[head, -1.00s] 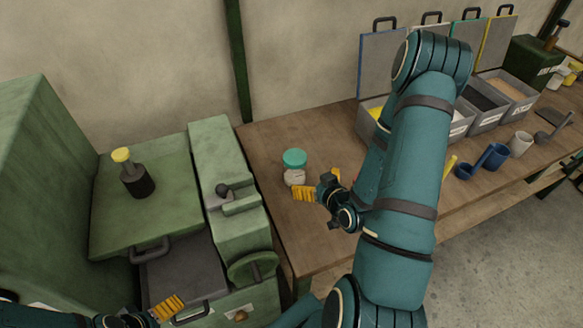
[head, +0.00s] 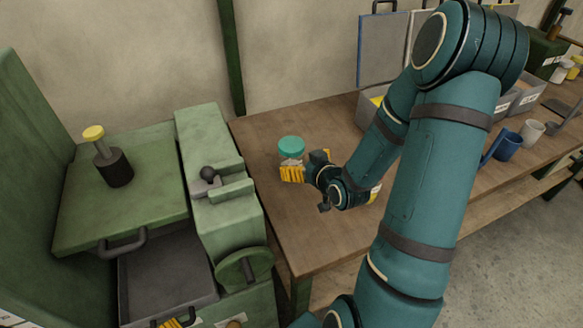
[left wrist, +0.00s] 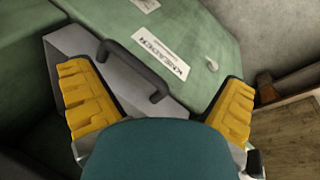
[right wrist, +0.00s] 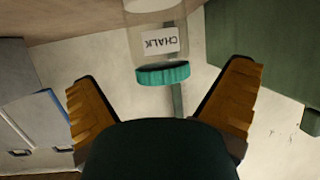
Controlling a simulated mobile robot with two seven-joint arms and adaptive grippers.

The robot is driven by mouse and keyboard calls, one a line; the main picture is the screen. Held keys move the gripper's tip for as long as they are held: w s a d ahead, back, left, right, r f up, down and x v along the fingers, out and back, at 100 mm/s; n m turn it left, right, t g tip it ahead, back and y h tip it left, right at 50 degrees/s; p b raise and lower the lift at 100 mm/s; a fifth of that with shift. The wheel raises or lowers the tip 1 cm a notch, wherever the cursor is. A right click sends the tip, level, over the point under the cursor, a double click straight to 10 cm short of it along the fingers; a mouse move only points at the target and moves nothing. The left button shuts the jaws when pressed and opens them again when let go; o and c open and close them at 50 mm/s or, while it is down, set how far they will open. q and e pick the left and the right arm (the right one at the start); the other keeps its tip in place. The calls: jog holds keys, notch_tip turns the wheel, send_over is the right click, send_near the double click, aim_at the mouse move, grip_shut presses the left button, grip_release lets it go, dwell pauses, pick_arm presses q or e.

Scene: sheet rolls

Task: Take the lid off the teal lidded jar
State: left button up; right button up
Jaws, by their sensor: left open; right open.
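The teal lidded jar stands upright near the left end of the wooden table, its teal lid (head: 291,147) on top. In the right wrist view the jar (right wrist: 157,38) appears upside down with a CHALK label, and the teal lid (right wrist: 163,74) sits on its mouth. My right gripper (head: 305,172) is open beside the jar in the head view. In its wrist view the yellow fingers stand apart either side of the lid's line, with the lid beyond the tips. My left gripper (left wrist: 155,100) is open and empty, low by the green machine's grey drawer.
A green machine (head: 120,205) with a knob, crank and open grey drawer (head: 165,275) stands left of the table (head: 315,235). A black object with a yellow top (head: 115,167) sits on it.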

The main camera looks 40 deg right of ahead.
jog(key=x, duration=0.2)
jog(key=shift+w+f, duration=0.15)
jog(key=shift+w, duration=0.15)
jog(key=x, duration=0.2)
jog(key=b+x, duration=0.1)
jog(key=x, duration=0.2)
jog(key=shift+s+f, duration=0.15)
jog(key=shift+f, duration=0.05)
jog(key=c, duration=1.1)
